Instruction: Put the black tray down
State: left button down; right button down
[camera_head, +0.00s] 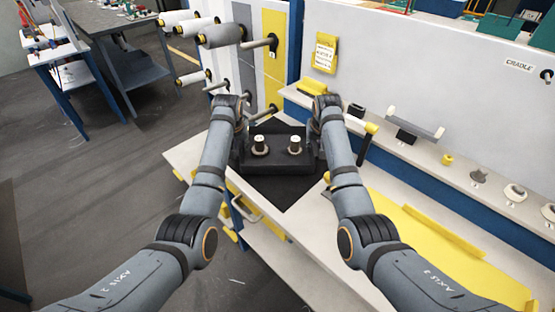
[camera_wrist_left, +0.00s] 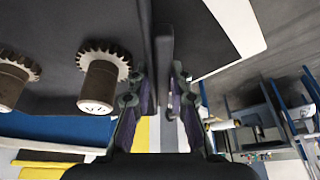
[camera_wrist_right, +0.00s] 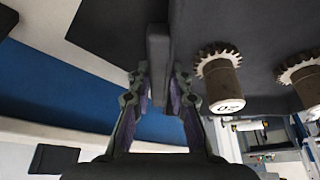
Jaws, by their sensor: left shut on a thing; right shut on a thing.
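The black tray (camera_head: 280,166) is between my two arms over the bench, looking roughly level. My left gripper (camera_wrist_left: 163,85) is shut on the tray's left end wall. My right gripper (camera_wrist_right: 160,80) is shut on its right end wall. A dark mat (camera_head: 285,192) shows on the bench under and in front of the tray. I cannot tell whether the tray's underside touches it.
A white panel and shelf (camera_head: 400,150) with small parts stand behind and to the right. A yellow sheet (camera_head: 430,245) lies on the bench at the right. Rollers (camera_head: 220,36) stick out at the back left. The bench's left edge with drawers drops to open floor (camera_head: 100,190).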

pick_arm(q)
jog(key=c, duration=1.2)
grip_release()
jog(key=shift+s+f, duration=0.1)
pick_arm(e)
jog(key=c, duration=1.2)
grip_release()
jog(key=shift+s+f, duration=0.1)
pick_arm(q)
jog(key=v, duration=1.2)
pick_arm(e)
jog(key=v, duration=1.2)
